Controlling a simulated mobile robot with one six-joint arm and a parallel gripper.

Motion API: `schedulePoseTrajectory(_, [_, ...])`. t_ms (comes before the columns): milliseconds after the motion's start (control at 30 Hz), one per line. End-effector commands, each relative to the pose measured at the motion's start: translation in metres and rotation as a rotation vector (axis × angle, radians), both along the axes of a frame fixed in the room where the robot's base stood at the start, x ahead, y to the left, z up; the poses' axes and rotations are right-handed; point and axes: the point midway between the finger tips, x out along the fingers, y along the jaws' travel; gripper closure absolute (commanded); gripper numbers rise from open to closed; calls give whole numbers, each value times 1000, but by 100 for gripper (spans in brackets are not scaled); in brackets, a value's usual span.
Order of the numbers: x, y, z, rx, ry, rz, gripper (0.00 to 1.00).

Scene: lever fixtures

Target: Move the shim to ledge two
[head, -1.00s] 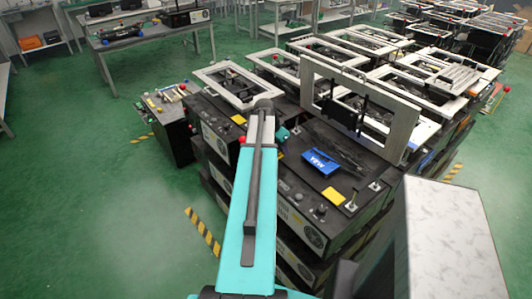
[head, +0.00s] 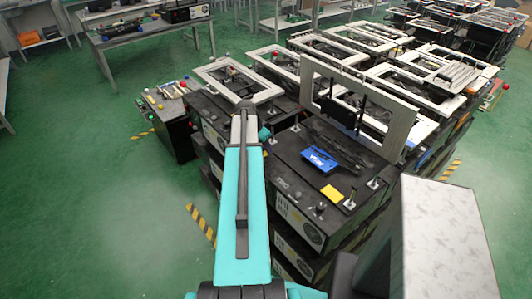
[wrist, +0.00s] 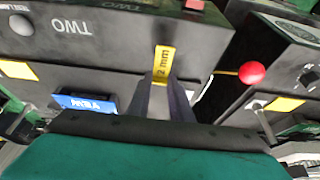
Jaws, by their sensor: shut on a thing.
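The shim (wrist: 164,64) is a small yellow strip marked "2 mm". In the wrist view it stands out from between the fingertips of my gripper (wrist: 161,97), which is shut on it. Beyond it are black fixture faces, seen upside down, with the word TWO at the upper left (wrist: 72,25) and again at upper centre (wrist: 204,33). The shim overlaps the lower part of the dark face; I cannot tell whether it touches anything. In the head view my arm hides the gripper and shim.
A red ball knob (wrist: 252,72) on a thin rod stands right of the shim. A blue block (head: 319,161) and a yellow patch (head: 332,193) lie on the near black fixture, below a raised frame (head: 398,124). Green floor is open at left.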

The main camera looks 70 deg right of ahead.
Motion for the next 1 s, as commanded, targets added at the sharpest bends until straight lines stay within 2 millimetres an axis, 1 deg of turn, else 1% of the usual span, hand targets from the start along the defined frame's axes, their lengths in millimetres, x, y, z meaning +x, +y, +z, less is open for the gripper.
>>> schedulePoseTrajectory(300, [0, 0, -24, 1, 1, 1, 100])
schedulePoseTrajectory(400, [0, 0, -28, 1, 1, 0, 100])
schedulePoseTrajectory(867, [0, 0, -33, 0, 0, 0, 100])
schedulePoseTrajectory(900, [0, 0, -33, 0, 0, 0, 79])
schedulePoseTrajectory(967, [0, 0, -32, 0, 0, 0, 69])
schedulePoseTrajectory(1000, [0, 0, -32, 0, 0, 0, 62])
